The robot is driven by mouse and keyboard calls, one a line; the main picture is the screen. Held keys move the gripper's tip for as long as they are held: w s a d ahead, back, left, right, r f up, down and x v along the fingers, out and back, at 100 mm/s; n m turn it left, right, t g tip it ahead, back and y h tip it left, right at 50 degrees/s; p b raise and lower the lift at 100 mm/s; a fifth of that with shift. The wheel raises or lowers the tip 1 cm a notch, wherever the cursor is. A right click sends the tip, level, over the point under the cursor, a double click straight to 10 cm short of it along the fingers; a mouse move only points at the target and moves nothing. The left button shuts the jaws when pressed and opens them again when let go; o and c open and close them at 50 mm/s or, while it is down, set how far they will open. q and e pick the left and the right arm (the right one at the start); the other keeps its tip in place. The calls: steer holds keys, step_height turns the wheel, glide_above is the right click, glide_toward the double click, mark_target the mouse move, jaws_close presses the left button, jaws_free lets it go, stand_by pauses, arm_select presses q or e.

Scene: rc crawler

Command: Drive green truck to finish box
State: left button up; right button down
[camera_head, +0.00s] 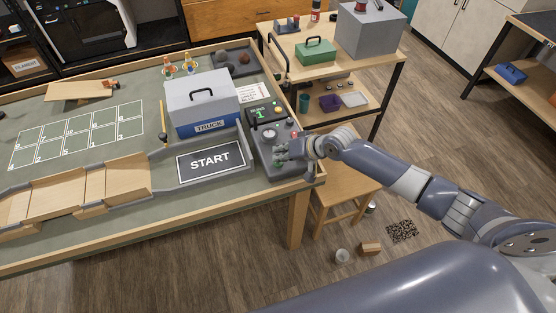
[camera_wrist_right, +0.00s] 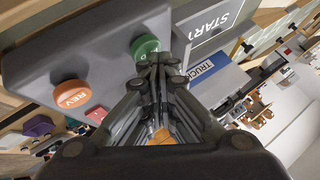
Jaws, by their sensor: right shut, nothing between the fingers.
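My right gripper (camera_head: 283,150) is shut and empty at the grey control panel (camera_head: 265,161) on the table's right end. In the wrist view its fingertips (camera_wrist_right: 160,62) are right by a green button (camera_wrist_right: 146,44); I cannot tell whether they touch it. An orange button marked REV (camera_wrist_right: 71,93) and a red button (camera_wrist_right: 97,115) are beside it. A small display (camera_head: 260,113) on the panel shows a green 1. A grey and blue box labelled TRUCK (camera_head: 203,100) stands behind the black START pad (camera_head: 210,161). I see no green truck or marked finish box. My left gripper is out of view.
Wooden ramps (camera_head: 84,190) with grey edges run left of the pad. A white numbered grid (camera_head: 78,134) and another ramp (camera_head: 80,91) lie farther back. A stool (camera_head: 343,187) stands right of the table. Small items lie on the floor.

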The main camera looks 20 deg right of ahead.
steer(key=shift+r+p, duration=0.55)
steer(key=shift+r, duration=0.15)
step_height(320, 180, up, 5)
steer(key=p, duration=0.5)
